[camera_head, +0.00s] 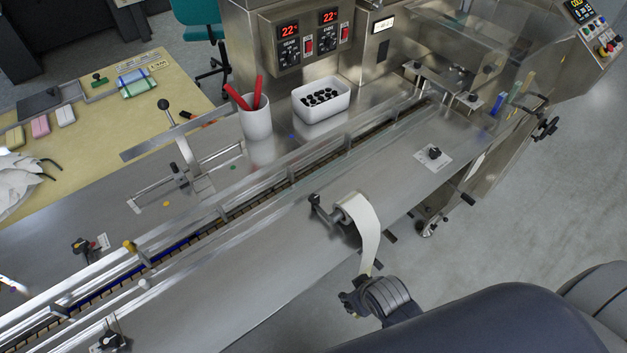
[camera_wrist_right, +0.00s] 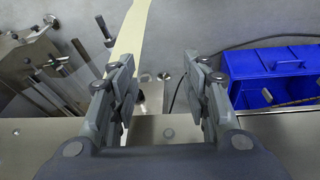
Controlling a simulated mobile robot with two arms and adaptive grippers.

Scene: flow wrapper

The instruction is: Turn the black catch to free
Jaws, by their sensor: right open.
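Several small black parts could be the catch, and I cannot tell which one it is. In the head view a black knob (camera_head: 434,153) sits on a white plate on the right deck. A black handle (camera_head: 80,246) sits beside a small white label at the left, and another black part (camera_head: 108,342) is at the bottom left. A black lever (camera_head: 317,203) is beside the film roll. My right gripper (camera_head: 355,301) is just below the hanging film. The right wrist view shows its fingers (camera_wrist_right: 160,88) apart with nothing gripped. My left gripper is not in view.
The white film (camera_head: 368,240) hangs from its roll close to my right gripper. A guide rail and conveyor (camera_head: 210,227) cross the deck. A white cup (camera_head: 255,122) and a white tray (camera_head: 321,99) stand behind. A blue crate (camera_wrist_right: 270,67) shows in the wrist view.

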